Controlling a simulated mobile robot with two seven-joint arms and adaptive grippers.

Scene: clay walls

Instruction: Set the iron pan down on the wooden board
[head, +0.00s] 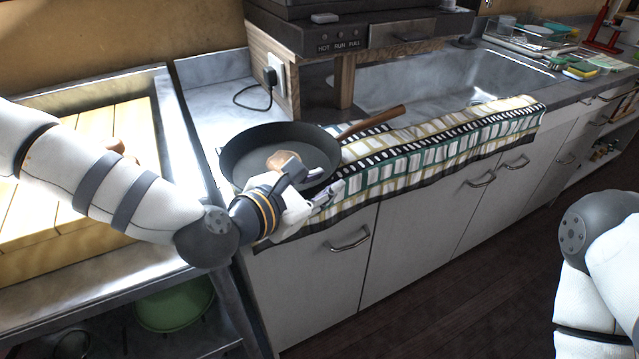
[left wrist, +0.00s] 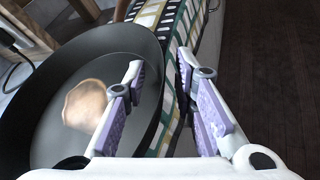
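The dark iron pan (head: 262,142) stands on the counter left of the sink, its wooden handle (head: 372,122) pointing right and away. A brown rounded piece of food (left wrist: 84,104) lies inside it. My left gripper (head: 312,186) is at the pan's near right rim. In the left wrist view my left gripper (left wrist: 165,100) is open, one finger over the inside of the pan (left wrist: 52,122) and the other outside the rim. The pale slatted wooden board (head: 40,205) lies to the left, partly hidden by my left arm. My right gripper is out of view.
A patterned cloth (head: 440,150) hangs over the sink's front edge, right by the pan. A power plug and cable (head: 262,92) are behind the pan. A green bowl (head: 175,303) is on the shelf below the board. Dishes stand beyond the sink.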

